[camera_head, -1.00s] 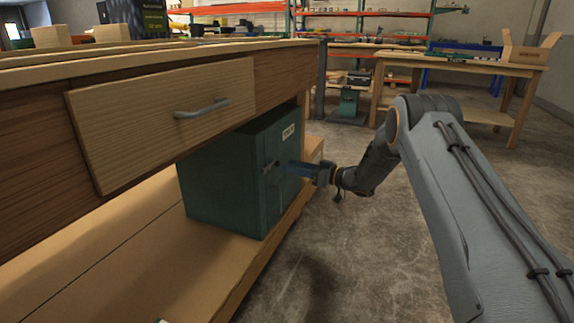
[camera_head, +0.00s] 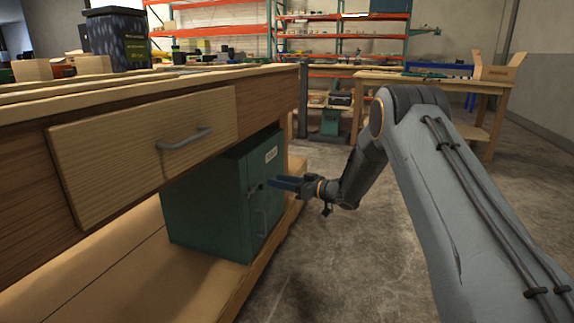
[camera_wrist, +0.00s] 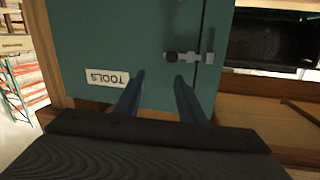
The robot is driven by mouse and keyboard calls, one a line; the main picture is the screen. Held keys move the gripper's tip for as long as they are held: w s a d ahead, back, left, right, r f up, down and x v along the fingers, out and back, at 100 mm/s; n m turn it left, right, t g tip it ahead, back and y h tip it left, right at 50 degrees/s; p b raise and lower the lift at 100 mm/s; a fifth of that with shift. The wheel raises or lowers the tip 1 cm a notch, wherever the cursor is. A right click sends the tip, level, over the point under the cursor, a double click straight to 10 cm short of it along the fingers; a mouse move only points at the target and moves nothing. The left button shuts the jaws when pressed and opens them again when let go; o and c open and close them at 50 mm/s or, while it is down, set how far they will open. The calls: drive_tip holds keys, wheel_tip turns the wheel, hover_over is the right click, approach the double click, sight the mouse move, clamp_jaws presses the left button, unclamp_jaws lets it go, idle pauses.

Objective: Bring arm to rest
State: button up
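My gripper (camera_head: 270,182) reaches towards the cabinet front, near the latch. In the wrist view the two fingers of my gripper (camera_wrist: 160,80) are apart with nothing between them. Whether a fingertip touches the cabinet I cannot tell.
Open concrete floor (camera_head: 330,260) lies to the right. A second workbench (camera_head: 430,82) and orange shelving stand behind.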

drive_tip(key=s+a+r+m+t+h, duration=0.2)
drive_tip(key=a+r+h, duration=0.2)
drive_tip(key=a+r, duration=0.15)
drive_tip(key=s+r+m+g+h, duration=0.15)
drive_tip(key=s+h, duration=0.35)
drive_tip(key=s, duration=0.6)
drive_tip(key=s+d+f+g+h, duration=0.1)
drive_tip(key=s+d+g, duration=0.15)
drive_tip(key=s, duration=1.25)
drive_tip(key=s+d+f+g+h, duration=0.15)
drive_tip(key=s+g, duration=0.25)
drive_tip(key=s, duration=1.1)
drive_tip(key=s+d+g+h, duration=0.2)
drive_tip(key=s+g, duration=0.1)
drive_tip(key=s, duration=1.2)
drive_tip(key=d+r+m+p, duration=0.3)
drive_tip(key=d+r+p, duration=0.7)
drive_tip(key=r+p, duration=0.3)
drive_tip(key=s+d+r+m+p, duration=0.1)
drive_tip(key=d+r+m+p, duration=0.3)
drive_tip(key=d+r+p, duration=0.6)
wheel_tip(320, 180, up, 3)
drive_tip(key=h+p, duration=0.1)
drive_tip(key=p, duration=0.7)
drive_tip(key=shift+d+r+p, duration=0.15)
drive_tip(key=shift+d+p, duration=0.15)
drive_tip(key=shift+d, duration=0.05)
drive_tip(key=shift+s, duration=0.1)
